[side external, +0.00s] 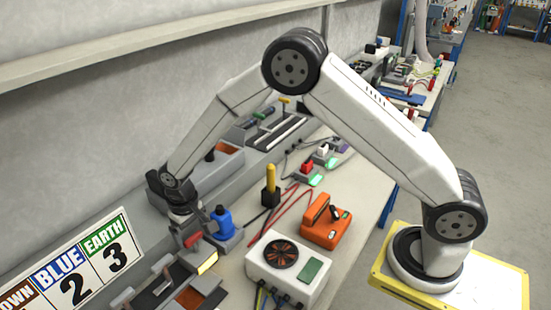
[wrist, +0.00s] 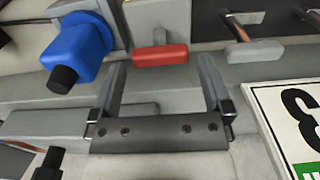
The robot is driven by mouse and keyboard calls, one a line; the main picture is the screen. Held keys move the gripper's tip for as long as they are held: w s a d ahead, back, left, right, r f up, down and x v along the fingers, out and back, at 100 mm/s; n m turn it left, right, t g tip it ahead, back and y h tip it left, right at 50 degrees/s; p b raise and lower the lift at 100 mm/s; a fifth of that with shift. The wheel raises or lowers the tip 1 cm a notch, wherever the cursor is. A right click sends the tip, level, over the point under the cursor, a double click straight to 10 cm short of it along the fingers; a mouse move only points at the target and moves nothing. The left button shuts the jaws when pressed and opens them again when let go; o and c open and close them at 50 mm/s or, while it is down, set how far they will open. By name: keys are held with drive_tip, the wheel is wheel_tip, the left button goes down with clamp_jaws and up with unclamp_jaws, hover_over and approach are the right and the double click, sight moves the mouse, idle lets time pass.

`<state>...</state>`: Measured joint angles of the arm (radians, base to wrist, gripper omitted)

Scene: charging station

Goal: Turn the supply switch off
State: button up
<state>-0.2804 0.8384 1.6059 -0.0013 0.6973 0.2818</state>
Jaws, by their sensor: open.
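A switch lever with a red handle (wrist: 160,54) shows at the top middle of the wrist view, on a grey metal stem. It also shows below my gripper in the side view (side external: 193,240). No label marks it as the supply switch. My gripper (wrist: 163,68) is open, with its two fingers apart and nothing between them. The red handle appears just beyond the fingertips, roughly centred between them; I cannot tell whether they touch. In the side view my gripper (side external: 184,216) points down near the wall, and its fingertips are hard to make out.
A blue connector (wrist: 78,50) with a black end stands left of the red handle. A second lever (wrist: 253,52) is at right. A numbered sign (side external: 78,265) leans by the wall. A white fan box (side external: 290,272) and an orange box (side external: 326,224) stand on the bench.

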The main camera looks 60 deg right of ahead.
drive_tip(key=shift+f, duration=0.75)
drive_tip(key=c, duration=1)
drive_tip(key=shift+c, duration=0.2)
